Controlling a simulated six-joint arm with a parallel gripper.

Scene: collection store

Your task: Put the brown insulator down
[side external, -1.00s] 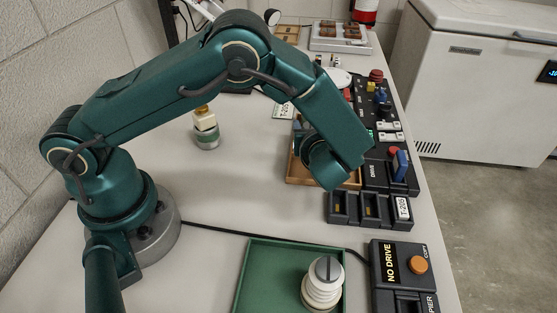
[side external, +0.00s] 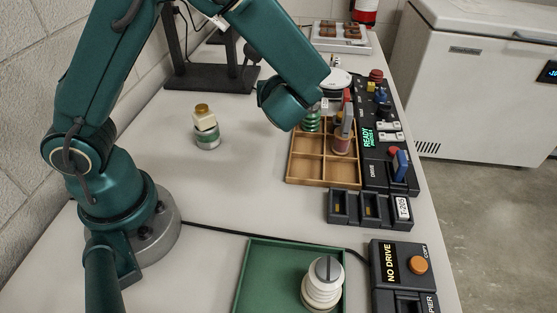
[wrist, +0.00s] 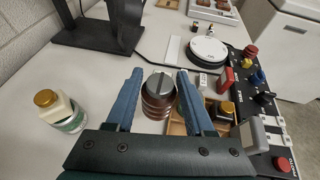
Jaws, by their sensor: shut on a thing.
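The brown insulator (wrist: 157,95), ribbed and glossy with a grey slotted cap, is upright between the two blue fingers of my gripper (wrist: 154,88) in the wrist view. The fingers are shut on it. In the side view, my teal wrist hides the fingers and this insulator. My wrist is left of the far end of the wooden compartment tray (side external: 303,166). The tray also shows at the right of the insulator in the wrist view (wrist: 177,127). I cannot tell how high the insulator's base is above the table.
A green ribbed piece (side external: 312,123) and a reddish piece (side external: 341,145) are at the tray's far compartments. A white insulator (side external: 322,285) stands on the green tray (side external: 258,275). Black control panels line the right edge. The table's middle is clear.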

